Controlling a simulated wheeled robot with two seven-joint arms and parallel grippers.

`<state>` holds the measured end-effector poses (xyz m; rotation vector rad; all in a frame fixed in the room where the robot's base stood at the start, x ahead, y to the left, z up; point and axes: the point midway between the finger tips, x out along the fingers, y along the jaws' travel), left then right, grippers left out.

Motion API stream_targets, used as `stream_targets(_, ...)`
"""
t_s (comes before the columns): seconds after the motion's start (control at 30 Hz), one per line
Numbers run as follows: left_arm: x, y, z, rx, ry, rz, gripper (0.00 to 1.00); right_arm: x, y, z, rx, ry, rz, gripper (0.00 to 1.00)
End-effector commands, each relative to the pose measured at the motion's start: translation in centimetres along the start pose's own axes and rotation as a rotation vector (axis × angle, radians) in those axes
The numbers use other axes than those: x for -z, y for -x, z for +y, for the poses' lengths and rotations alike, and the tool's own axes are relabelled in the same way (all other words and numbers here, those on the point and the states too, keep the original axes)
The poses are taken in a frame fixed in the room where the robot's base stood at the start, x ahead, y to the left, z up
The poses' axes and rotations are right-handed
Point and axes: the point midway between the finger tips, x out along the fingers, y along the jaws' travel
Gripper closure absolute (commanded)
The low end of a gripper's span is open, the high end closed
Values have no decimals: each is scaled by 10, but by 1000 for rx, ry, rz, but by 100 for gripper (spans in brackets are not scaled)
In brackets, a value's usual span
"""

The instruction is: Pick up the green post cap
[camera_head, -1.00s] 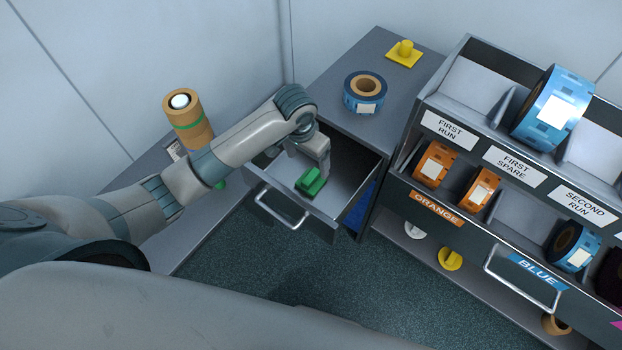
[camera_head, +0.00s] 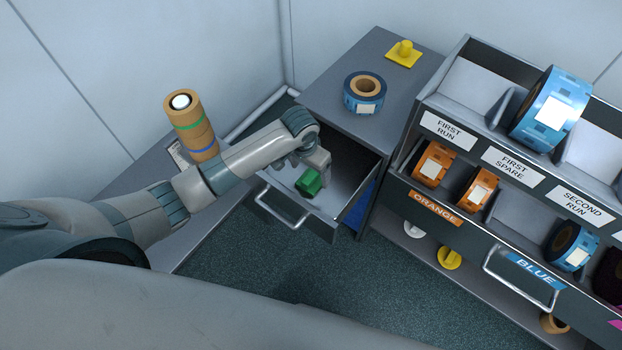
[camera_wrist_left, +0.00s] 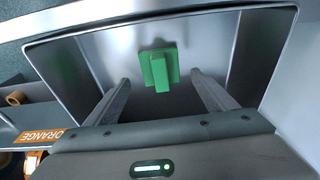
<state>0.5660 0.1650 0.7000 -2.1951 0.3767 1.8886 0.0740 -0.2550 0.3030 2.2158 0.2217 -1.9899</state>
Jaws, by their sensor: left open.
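The green post cap (camera_head: 308,183) lies in the open grey drawer (camera_head: 337,222). In the left wrist view the cap (camera_wrist_left: 160,68) shows as a square plate with a raised block, on the drawer floor. My left gripper (camera_head: 322,176) is at the drawer, beside the cap in the head view. In the left wrist view its two fingers (camera_wrist_left: 163,82) are spread wide, with the cap ahead of them and roughly centred between their lines. Neither finger appears to touch the cap. My right gripper is not in view.
The drawer walls stand close around the gripper. A blue tape roll (camera_head: 364,94) and a yellow cap (camera_head: 404,54) sit on the cabinet top. A labelled rack (camera_head: 470,225) with orange and blue rolls stands right. A stack of brown rolls (camera_head: 191,128) stands left.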

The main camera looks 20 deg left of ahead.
Motion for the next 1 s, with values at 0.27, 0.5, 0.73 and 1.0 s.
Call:
stream_targets(0.27,1,-31,-1,-1,1,-3,22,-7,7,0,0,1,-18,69)
stream_targets(0.5,1,-43,-1,0,-1,1,22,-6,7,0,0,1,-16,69)
stream_targets(0.73,1,-43,-1,0,-1,1,22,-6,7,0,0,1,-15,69)
stream_targets(1.0,1,-42,-1,0,0,0,46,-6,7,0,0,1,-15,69)
